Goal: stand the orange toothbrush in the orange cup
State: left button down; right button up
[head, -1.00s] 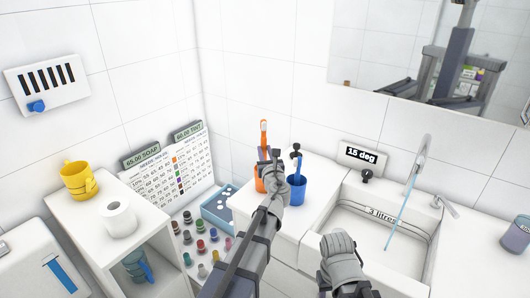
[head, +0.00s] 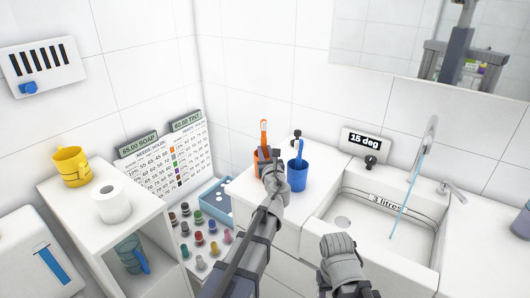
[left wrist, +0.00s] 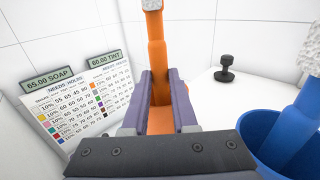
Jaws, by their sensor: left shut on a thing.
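The orange toothbrush (head: 263,133) stands upright with its bristled head up. My left gripper (head: 268,157) is shut on its handle; the handle shows between the fingers in the left wrist view (left wrist: 158,60). The orange cup (head: 257,165) is on the white counter, directly below and behind the gripper, which partly hides it. Orange also shows behind the right finger in the left wrist view. The lower end of the toothbrush is hidden, so I cannot tell how deep it sits in the cup.
A blue cup (head: 296,178) with a blue toothbrush (head: 299,150) stands close on the right of the gripper. A small black knob (left wrist: 225,70) is behind. The sink (head: 345,222) with running water is to the right. A shelf unit (head: 75,205) stands left.

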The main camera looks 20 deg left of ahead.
pick_arm(q)
jog(key=c, duration=0.6)
grip_release()
jog(key=v, duration=0.7)
jog(key=shift+s+d, duration=0.2)
jog(key=shift+s, duration=0.15)
dwell(0.4)
